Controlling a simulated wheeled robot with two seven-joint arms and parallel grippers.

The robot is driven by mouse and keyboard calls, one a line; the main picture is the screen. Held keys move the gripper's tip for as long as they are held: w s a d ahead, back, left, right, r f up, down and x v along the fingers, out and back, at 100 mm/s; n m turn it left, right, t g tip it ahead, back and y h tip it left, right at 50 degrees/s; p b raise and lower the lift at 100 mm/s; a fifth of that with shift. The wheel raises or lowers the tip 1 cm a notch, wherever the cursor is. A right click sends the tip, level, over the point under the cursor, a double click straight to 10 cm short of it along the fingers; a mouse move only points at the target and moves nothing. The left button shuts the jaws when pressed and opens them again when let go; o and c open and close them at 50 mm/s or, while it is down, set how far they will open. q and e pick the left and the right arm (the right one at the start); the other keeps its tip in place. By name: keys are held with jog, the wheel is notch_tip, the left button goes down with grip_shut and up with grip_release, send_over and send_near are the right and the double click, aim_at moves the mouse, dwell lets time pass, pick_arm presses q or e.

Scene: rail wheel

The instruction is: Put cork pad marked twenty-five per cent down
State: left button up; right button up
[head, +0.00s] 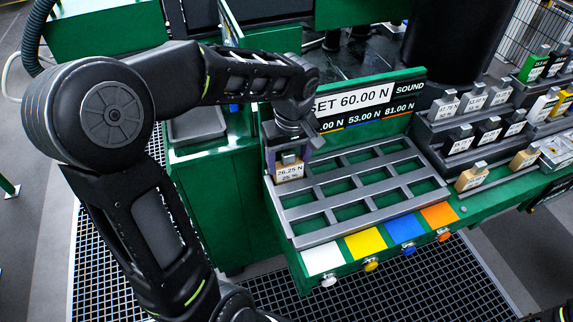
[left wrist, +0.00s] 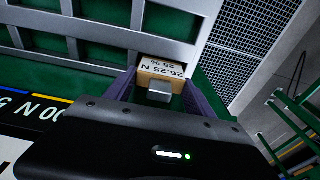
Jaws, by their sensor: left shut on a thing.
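The cork pad marked 26.25 N and 25 % (head: 289,172) is a tan block with a white label and a grey knob on top. It is at the left end of the grey slotted rack (head: 364,199), at its back left corner. My left gripper (head: 290,156) is shut on the pad from above. In the left wrist view the pad (left wrist: 162,70) sits between the two purple fingers (left wrist: 158,92), beside the rack's grey bars (left wrist: 120,37). I cannot tell whether the pad touches the rack. My right gripper is not in view.
A sign reading SET 60.00 N (head: 353,101) stands behind the rack. White, yellow, blue and orange tiles with knobs line its front edge, such as the yellow tile (head: 366,243). Several labelled blocks stand on stepped shelves at the right, including a tan block (head: 472,177). The visible rack slots are empty.

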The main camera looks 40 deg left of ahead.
pick_arm(q)
jog(key=shift+f, duration=0.45)
jog(key=shift+r, duration=0.2)
jog(key=shift+d, duration=0.1)
jog(key=shift+f, duration=0.25)
jog(key=o, duration=1.4)
jog(key=shift+r, duration=0.1)
jog(key=r, duration=0.8)
jog(key=s+d+r, duration=0.1)
jog(key=r, duration=0.3)
jog(key=shift+r, duration=0.1)
